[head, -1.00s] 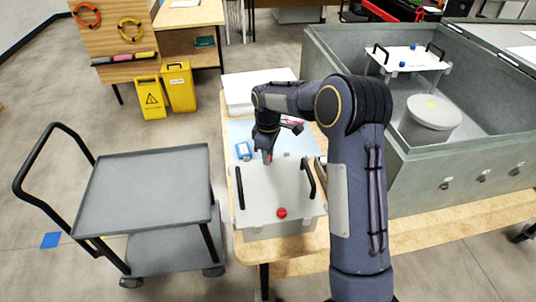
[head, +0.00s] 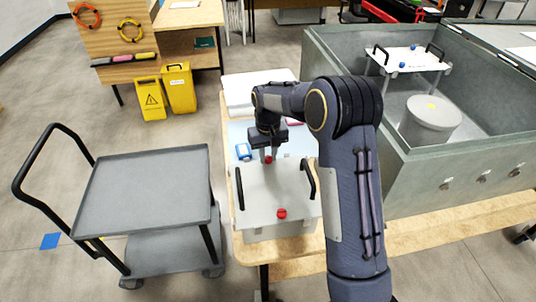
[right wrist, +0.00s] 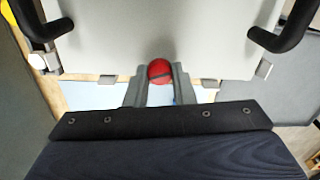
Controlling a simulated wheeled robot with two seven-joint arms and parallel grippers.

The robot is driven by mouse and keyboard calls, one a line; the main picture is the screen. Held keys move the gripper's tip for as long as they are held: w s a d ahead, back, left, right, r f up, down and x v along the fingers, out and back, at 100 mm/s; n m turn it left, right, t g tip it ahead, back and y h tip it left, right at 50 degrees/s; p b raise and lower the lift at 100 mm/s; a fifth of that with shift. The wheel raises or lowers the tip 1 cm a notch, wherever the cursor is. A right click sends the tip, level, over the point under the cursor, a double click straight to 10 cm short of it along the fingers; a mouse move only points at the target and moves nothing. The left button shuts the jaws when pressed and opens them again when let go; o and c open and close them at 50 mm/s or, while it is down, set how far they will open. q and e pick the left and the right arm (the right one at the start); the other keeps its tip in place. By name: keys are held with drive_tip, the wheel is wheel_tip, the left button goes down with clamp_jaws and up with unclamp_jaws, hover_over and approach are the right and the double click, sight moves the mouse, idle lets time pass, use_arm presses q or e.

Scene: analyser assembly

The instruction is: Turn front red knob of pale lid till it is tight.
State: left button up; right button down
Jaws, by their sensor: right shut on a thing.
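The pale lid (head: 255,198) sits on a grey box on the wooden table, with black handles at its left and right edges. One red knob (head: 281,213) stands free on the lid's edge nearest the camera in the head view. Another red knob (head: 268,159) is at the opposite edge. My right gripper (head: 267,156) points down there, shut on that far-edge knob. In the right wrist view this red knob (right wrist: 160,72), with a dark slot line across it, sits between the two grey fingertips (right wrist: 160,78). My left gripper is not in view.
A blue-and-white item (head: 243,151) lies on the pale blue mat behind the lid. A grey cart (head: 145,190) stands left of the table. A large grey open housing (head: 400,165) with a round pale vessel (head: 430,118) stands to the right.

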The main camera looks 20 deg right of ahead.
drive_tip(key=m, duration=0.5)
drive_tip(key=shift+w+d+r+m, duration=0.1)
drive_tip(key=shift+w+r+m, duration=0.1)
drive_tip(key=shift+r+m, duration=0.1)
drive_tip(key=m+p, duration=0.1)
drive_tip(key=m, duration=0.3)
drive_tip(key=m+p, duration=0.1)
drive_tip(key=m, duration=0.4)
drive_tip(key=shift+m, duration=0.4)
drive_tip(key=m+p, duration=0.1)
drive_tip(key=m, duration=0.3)
drive_tip(key=shift+m, duration=0.3)
drive_tip(key=m+p, duration=0.1)
drive_tip(key=m, duration=0.3)
drive_tip(key=shift+r+m+p, duration=0.1)
drive_tip(key=shift+m+p, duration=0.2)
drive_tip(key=shift+p, duration=0.1)
drive_tip(key=m+p, duration=0.2)
drive_tip(key=m, duration=0.3)
drive_tip(key=m+p, duration=0.2)
drive_tip(key=m, duration=0.3)
drive_tip(key=shift+m, duration=0.4)
drive_tip(key=shift+m+p, duration=0.9)
drive_tip(key=shift+m, duration=1.4)
